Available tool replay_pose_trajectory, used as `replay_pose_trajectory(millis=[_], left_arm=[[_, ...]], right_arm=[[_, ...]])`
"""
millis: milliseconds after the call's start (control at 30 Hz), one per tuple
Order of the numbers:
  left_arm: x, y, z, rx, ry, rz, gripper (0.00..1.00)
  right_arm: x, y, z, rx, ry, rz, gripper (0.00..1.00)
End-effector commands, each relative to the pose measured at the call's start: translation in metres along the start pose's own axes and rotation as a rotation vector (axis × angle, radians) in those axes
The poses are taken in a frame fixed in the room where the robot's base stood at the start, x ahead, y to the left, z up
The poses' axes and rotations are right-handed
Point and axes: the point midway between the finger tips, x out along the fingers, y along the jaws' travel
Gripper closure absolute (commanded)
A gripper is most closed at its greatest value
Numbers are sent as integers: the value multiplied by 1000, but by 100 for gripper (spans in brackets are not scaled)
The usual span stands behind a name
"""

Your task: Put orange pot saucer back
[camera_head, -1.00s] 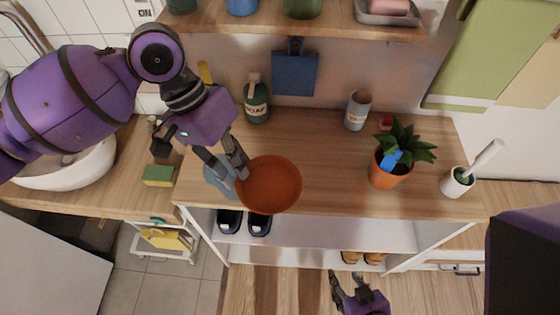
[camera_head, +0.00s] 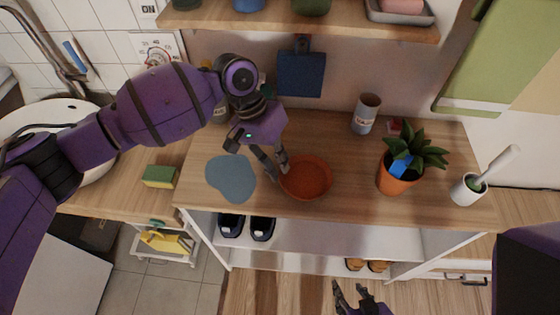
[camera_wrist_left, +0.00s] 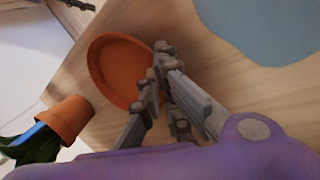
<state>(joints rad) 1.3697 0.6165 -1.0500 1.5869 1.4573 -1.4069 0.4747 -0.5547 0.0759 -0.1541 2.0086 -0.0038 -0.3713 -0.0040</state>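The orange pot saucer (camera_head: 312,178) is a round shallow dish at the middle of the wooden counter, left of the potted plant. It appears at or just above the counter top. My left gripper (camera_head: 282,173) is at the saucer's left rim, with its fingertips close together on the rim. The left wrist view shows the fingers (camera_wrist_left: 155,75) meeting at the edge of the saucer (camera_wrist_left: 112,70). The orange pot (camera_head: 393,180) with a green plant and a blue patch stands upright to the right. My right gripper (camera_head: 348,290) is low in front of the counter, fingers apart and empty.
A flat blue-grey patch (camera_head: 230,178) lies on the counter (camera_head: 340,205) left of the saucer. A grey cup (camera_head: 366,115) stands behind, a white brush holder (camera_head: 468,190) at the right. A sponge (camera_head: 160,177) lies at the left, beside the sink.

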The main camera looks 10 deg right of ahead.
Motion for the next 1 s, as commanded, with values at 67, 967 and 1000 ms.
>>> replay_pose_trajectory(millis=[67,967,1000], left_arm=[[1,-1,-1,1,3,0,100],[-3,-1,-1,1,3,-1,77],[-8,-1,-1,0,3,-1,77]], right_arm=[[-1,0,2,0,-3,1,60],[-2,1,4,1,-7,2,60],[-2,1,4,1,-7,2,60]])
